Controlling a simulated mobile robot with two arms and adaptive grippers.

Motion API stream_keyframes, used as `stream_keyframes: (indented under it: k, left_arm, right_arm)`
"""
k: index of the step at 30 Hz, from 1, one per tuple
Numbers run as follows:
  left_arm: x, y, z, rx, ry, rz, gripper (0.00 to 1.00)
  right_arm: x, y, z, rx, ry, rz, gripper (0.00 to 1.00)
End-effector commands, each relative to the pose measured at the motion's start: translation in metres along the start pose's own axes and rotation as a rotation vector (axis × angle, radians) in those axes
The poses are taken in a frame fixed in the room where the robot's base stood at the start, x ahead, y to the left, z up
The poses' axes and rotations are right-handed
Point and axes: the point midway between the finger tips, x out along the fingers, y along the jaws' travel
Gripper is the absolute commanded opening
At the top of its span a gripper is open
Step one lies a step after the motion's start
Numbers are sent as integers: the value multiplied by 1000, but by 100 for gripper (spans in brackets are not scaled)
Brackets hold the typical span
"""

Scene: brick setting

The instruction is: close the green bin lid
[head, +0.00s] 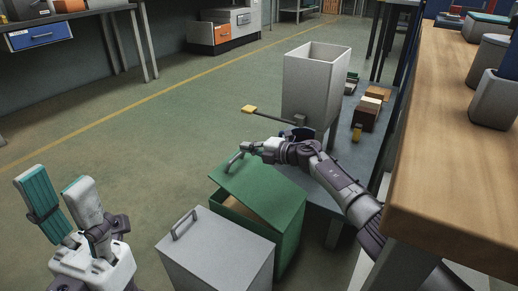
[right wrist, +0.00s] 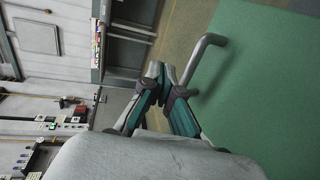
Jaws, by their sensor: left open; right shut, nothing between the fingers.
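The green bin (head: 289,240) stands on the floor behind a grey bin. Its green lid (head: 256,190) is tilted and partly open, with a gap at the near side showing the brownish inside. The lid's grey bar handle (head: 234,162) is at its far left edge; the handle (right wrist: 207,50) and lid (right wrist: 262,75) also show in the right wrist view. My right gripper (head: 246,148) is shut and empty, close beside the handle; the fingertips (right wrist: 163,72) are just left of it there. Contact is unclear. My left gripper (head: 62,196) is open and empty at the lower left.
The grey bin (head: 218,250) has a closed lid with a handle. A grey hopper (head: 314,85) with a yellow-tipped lever (head: 249,109) stands on a low bench (head: 345,150) behind. A wooden counter (head: 450,150) borders the right. The floor at left is clear.

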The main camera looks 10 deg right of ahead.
Motion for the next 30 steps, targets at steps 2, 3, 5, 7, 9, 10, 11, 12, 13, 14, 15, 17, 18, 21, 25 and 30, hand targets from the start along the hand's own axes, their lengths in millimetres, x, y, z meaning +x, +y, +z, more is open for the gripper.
stream_keyframes:
  k: [2,3,5,7,9,10,11,12,13,14,15,17,18,21,25,30]
  left_arm:
    - [0,0,0,1,9,3,44]
    - [1,0,0,1,11,4,44]
    - [2,0,0,2,13,5,44]
    - [2,0,0,2,14,6,44]
    - [3,0,0,2,14,6,44]
    - [3,0,0,2,14,6,44]
    - [3,0,0,2,14,6,44]
    - [3,0,0,2,14,6,44]
    - [3,0,0,2,14,6,44]
    - [3,0,0,2,14,6,44]
    - [3,0,0,2,14,6,44]
    - [3,0,0,2,14,5,44]
    - [3,0,0,2,14,5,44]
    - [3,0,0,2,14,5,44]
    - [3,0,0,2,14,5,44]
    - [3,0,0,2,13,5,44]
  right_arm:
    - [4,-2,-1,0,0,1,0]
    - [5,-2,-1,0,-1,1,0]
    - [6,-2,-2,1,-1,1,0]
    - [6,-2,-2,1,0,1,0]
    - [6,-2,-2,1,0,1,0]
    - [6,-2,-2,1,0,1,0]
    - [6,-2,-2,1,0,1,0]
    - [6,-2,-2,1,0,1,0]
    - [6,-2,-2,1,0,1,0]
    - [6,-2,-2,1,0,1,0]
    - [6,-2,-2,1,0,1,0]
    - [6,-2,-2,1,0,1,0]
    - [6,-2,-2,0,-1,1,0]
    - [2,-2,0,-2,-2,1,0]
    - [-9,-3,1,-3,-4,1,0]
    - [-34,-3,0,-3,-3,1,0]
